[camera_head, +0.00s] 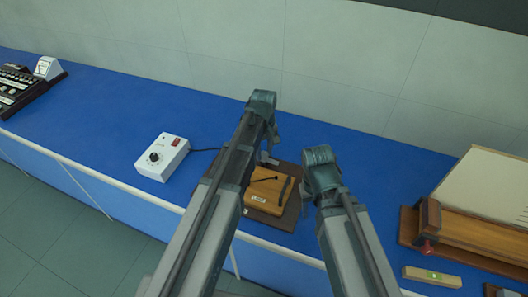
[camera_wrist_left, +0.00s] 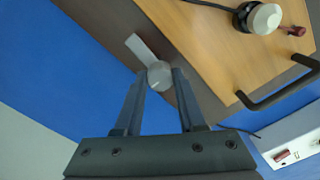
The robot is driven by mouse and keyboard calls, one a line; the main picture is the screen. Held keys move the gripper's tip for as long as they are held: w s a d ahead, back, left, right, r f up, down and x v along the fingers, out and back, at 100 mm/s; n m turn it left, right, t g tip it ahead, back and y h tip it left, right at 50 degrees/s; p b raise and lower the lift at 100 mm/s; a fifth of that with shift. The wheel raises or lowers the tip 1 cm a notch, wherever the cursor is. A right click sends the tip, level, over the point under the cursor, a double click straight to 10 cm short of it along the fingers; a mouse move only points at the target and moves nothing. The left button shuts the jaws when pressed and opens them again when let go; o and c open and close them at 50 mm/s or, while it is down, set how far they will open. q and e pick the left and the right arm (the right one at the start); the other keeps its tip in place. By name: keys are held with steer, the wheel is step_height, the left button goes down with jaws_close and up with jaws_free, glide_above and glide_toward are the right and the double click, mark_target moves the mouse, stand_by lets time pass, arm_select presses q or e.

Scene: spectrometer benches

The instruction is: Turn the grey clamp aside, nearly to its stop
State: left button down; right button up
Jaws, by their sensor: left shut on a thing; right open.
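The grey clamp (camera_wrist_left: 140,48) is a short flat bar with a round head. It lies at the edge of a dark base plate (camera_wrist_left: 185,80), beside a wooden board, in the left wrist view. My left gripper (camera_wrist_left: 157,73) is shut on its round head, and the bar points to the upper left, away from the fingers. In the head view my left gripper (camera_head: 266,158) is low over the far edge of the wooden instrument, and the clamp is hidden there. My right gripper (camera_head: 306,188) is open and empty, at the instrument's right side.
The wooden board (camera_wrist_left: 215,45) carries a black handle (camera_wrist_left: 275,95) and a white-topped knob (camera_wrist_left: 263,18). A white control box (camera_head: 162,157) with a cable stands left on the blue bench (camera_head: 110,125). A wooden apparatus (camera_head: 470,225) and a small block (camera_head: 432,277) are at the right.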

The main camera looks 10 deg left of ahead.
mark_target(264, 154)
stand_by(0.4)
arm_select(q)
steer(key=c, duration=0.5)
jaws_free()
steer(key=shift+r, duration=0.1)
step_height(264, 154, up, 14)
steer(key=p, duration=1.3)
steer(key=shift+p, duration=0.4)
arm_select(e)
step_height(264, 154, up, 14)
arm_select(q)
steer(key=shift+f, duration=0.2)
arm_select(e)
steer(key=shift+f, duration=0.15)
